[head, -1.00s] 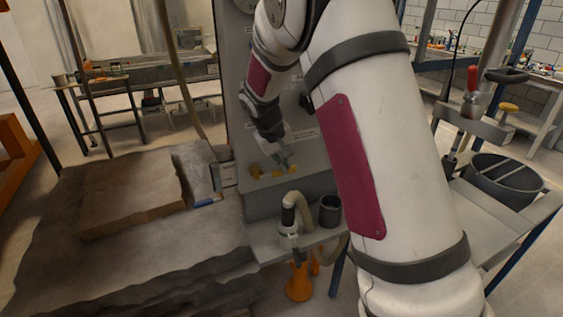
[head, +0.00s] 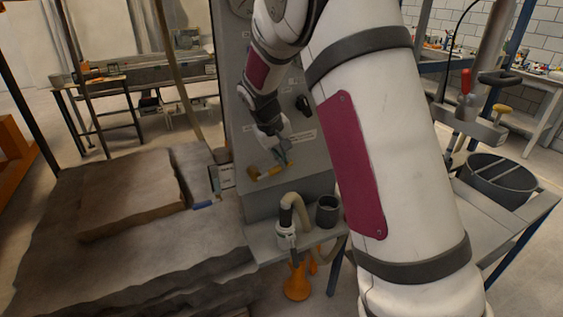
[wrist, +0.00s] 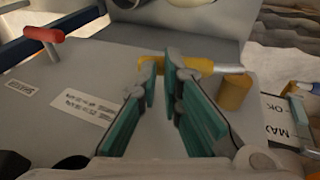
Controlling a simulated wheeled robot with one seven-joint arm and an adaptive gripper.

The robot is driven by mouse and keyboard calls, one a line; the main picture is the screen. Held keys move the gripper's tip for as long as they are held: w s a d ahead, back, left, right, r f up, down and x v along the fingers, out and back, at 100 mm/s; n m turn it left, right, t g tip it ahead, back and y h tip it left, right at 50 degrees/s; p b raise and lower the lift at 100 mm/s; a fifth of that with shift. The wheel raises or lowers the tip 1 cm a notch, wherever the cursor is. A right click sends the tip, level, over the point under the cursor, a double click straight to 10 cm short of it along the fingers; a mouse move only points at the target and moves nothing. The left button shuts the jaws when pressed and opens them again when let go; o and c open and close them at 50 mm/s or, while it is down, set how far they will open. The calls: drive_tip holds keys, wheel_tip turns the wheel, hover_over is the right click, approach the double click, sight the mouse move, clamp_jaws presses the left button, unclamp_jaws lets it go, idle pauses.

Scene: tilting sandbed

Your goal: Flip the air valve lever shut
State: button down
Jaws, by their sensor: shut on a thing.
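The yellow lever (head: 270,174) is low on the grey panel (head: 310,165) and runs roughly across it. In the wrist view the yellow lever (wrist: 205,65) lies crosswise by a grey pivot piece, with a short yellow post (wrist: 234,92) to its right. My gripper (head: 284,160) reaches down to the lever from above. In the wrist view my gripper (wrist: 162,66) has its teal fingers close together, shut on the lever's left part. The fingers hide the part between them.
A red-handled valve (wrist: 43,35) and white labels (wrist: 82,105) are on the panel in the wrist view. A sandbed (head: 130,195) lies left of the panel. Below it are a hose fitting (head: 287,225) and a dark cup (head: 328,211) on a shelf.

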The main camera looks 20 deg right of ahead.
wheel_tip(320, 180, up, 11)
drive_tip(key=s+b, duration=0.1)
drive_tip(key=s, duration=0.1)
drive_tip(key=shift+s+b, duration=0.15)
drive_tip(key=shift+b, duration=0.2)
drive_tip(key=shift+f, duration=0.1)
